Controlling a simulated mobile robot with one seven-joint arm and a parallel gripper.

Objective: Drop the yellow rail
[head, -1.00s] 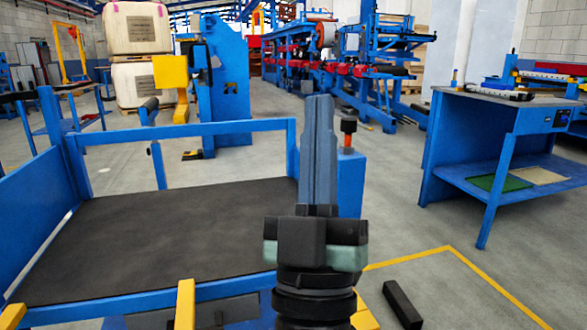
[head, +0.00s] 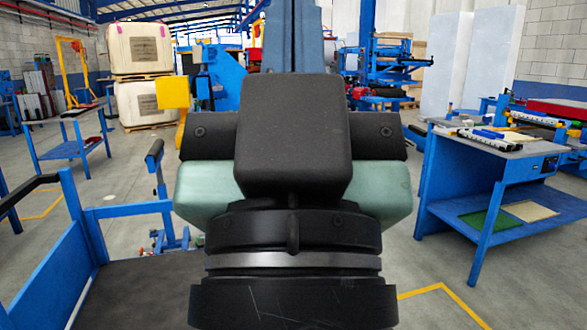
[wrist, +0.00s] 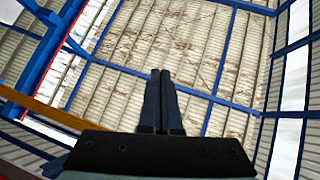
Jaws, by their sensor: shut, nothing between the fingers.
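My gripper (head: 290,38) points upward in the head view, its blue-grey fingers together and its dark body filling the middle of the picture. In the wrist view the two fingers (wrist: 160,100) are side by side, closed and empty, against the roof. The blue cart (head: 128,210) with a dark deck is at the lower left, partly behind my arm. No yellow rail of the cart shows now. An orange-yellow beam (wrist: 45,110) crosses the left of the wrist view below the roof; I cannot tell whether it is the rail.
A blue workbench (head: 500,148) with a lower shelf stands at the right. Wrapped pallets (head: 138,48), a yellow frame (head: 68,72) and blue machinery (head: 385,65) stand behind. Grey floor is open between the cart and the pallets.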

